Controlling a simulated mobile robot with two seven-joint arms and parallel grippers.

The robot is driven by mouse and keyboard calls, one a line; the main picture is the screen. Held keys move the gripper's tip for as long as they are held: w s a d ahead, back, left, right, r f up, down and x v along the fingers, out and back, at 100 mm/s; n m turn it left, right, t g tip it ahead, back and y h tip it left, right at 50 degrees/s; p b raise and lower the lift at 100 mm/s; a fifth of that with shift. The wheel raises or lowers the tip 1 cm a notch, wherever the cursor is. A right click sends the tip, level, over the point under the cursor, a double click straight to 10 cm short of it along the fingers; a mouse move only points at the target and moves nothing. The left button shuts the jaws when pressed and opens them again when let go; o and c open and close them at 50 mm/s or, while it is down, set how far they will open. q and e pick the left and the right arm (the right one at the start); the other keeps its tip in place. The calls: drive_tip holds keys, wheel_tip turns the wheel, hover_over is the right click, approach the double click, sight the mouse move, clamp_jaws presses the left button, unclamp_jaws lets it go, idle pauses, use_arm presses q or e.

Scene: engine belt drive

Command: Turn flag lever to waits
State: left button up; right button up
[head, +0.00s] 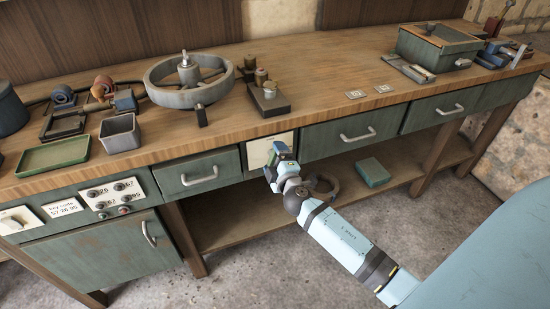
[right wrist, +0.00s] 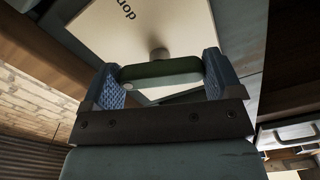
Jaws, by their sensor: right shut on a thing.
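A white flag panel (head: 257,152) is set in the bench front between two drawers. The panel also shows in the right wrist view (right wrist: 170,25), with dark upside-down lettering that seems to begin "don"; the rest is hidden. A dark green lever (right wrist: 160,71) on a short round stem stands out from the panel, lying nearly level across the right wrist picture. My right gripper (head: 280,154) is at the panel, shut on the lever, with a blue ridged finger at each end of it. In the head view the gripper hides most of the lever. My left gripper is not in view.
Drawers with handles (head: 358,135) flank the panel. Below, an open shelf (head: 235,226) bears a green box (head: 373,172) and a dark ring (head: 325,187). The benchtop holds a spoked wheel (head: 190,96), a green tray (head: 54,154) and a green lidded box (head: 437,50).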

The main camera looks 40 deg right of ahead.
drive_tip(key=shift+n, duration=1.2)
use_arm(q)
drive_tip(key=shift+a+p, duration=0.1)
drive_tip(key=shift+p, duration=0.2)
use_arm(e)
drive_tip(key=shift+n, duration=0.7)
drive_tip(key=o, duration=0.7)
use_arm(q)
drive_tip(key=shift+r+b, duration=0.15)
drive_tip(key=shift+b, duration=0.4)
use_arm(e)
drive_tip(key=shift+o, duration=0.2)
drive_tip(key=v, duration=1.4)
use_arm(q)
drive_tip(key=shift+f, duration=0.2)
use_arm(e)
drive_tip(key=shift+w, duration=0.1)
